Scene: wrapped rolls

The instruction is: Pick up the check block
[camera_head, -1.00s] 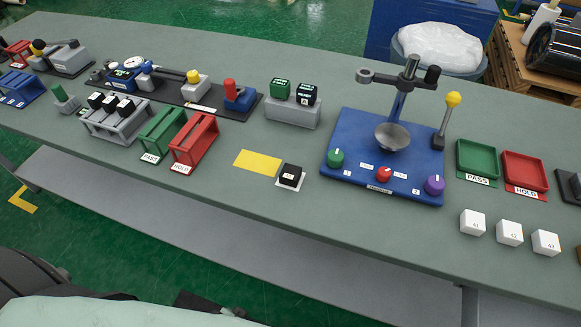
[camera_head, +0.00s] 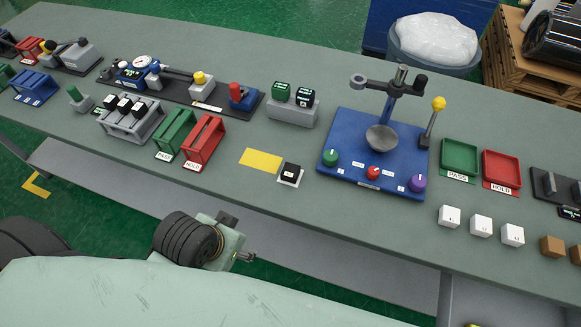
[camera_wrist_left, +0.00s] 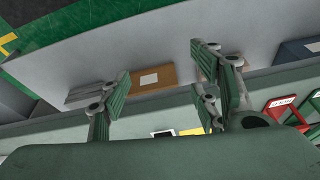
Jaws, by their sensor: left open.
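No block's label is legible as "check". A small black block with a white top label (camera_head: 291,171) sits on a white square pad beside the yellow patch (camera_head: 261,160), near the table's front edge. Part of a black and white item (camera_wrist_left: 162,134) shows low in the left wrist view, beside yellow. My left gripper (camera_head: 245,257) is in front of the table edge, short of the block and apart from it. In the left wrist view its two green-padded fingers (camera_wrist_left: 168,85) are spread with nothing between them. My right gripper is not in view.
The red HOLD rack (camera_head: 203,142) and green PASS rack (camera_head: 175,134) stand left of the yellow patch. A blue fixture (camera_head: 350,180) stands right of the block. A grey stand (camera_head: 292,112) with green and black blocks is behind. White blocks (camera_head: 481,225) lie farther right.

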